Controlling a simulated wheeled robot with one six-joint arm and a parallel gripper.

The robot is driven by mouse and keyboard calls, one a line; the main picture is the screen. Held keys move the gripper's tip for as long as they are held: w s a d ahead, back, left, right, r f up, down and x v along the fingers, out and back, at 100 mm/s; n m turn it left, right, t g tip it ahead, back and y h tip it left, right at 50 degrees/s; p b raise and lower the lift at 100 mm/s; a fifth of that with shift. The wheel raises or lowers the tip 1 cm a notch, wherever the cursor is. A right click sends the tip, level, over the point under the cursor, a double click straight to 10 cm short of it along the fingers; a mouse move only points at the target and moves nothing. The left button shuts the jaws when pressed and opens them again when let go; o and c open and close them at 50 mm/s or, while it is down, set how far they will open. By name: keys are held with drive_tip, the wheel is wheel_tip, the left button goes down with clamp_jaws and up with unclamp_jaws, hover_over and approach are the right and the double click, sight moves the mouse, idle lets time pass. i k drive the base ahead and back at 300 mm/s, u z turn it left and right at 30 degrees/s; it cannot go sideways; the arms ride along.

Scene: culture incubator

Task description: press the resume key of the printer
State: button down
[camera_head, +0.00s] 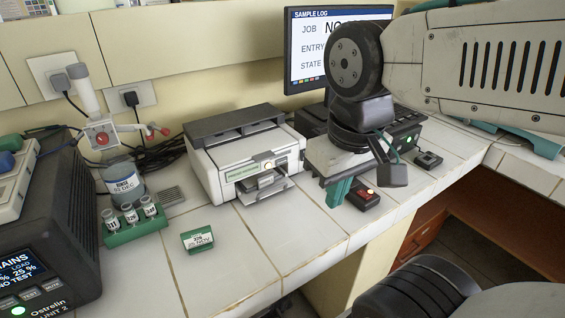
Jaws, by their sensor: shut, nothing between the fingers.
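The white and grey printer (217,158) stands on the tiled bench in the middle of the view. Its front has a small greenish display (246,171), a small round light-coloured key (269,165) to the right of it and a grey output tray (264,190) below. The lettering is too small to read, so I cannot tell which control is the resume key. My gripper (338,194) has green fingers pointing down and is shut and empty. It is right of the printer, apart from it, beside a small dark box with a red button (364,197).
A green rack with several vials (134,231) and a green dated block (197,239) sit left of the printer. A dark power unit (62,225) stands at far left. A monitor (304,50) is behind. Bare tiles lie in front of the printer.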

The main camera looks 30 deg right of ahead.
sight(284, 160)
drive_tip(key=z, duration=1.4)
drive_tip(key=k, duration=0.5)
drive_tip(key=u, duration=1.4)
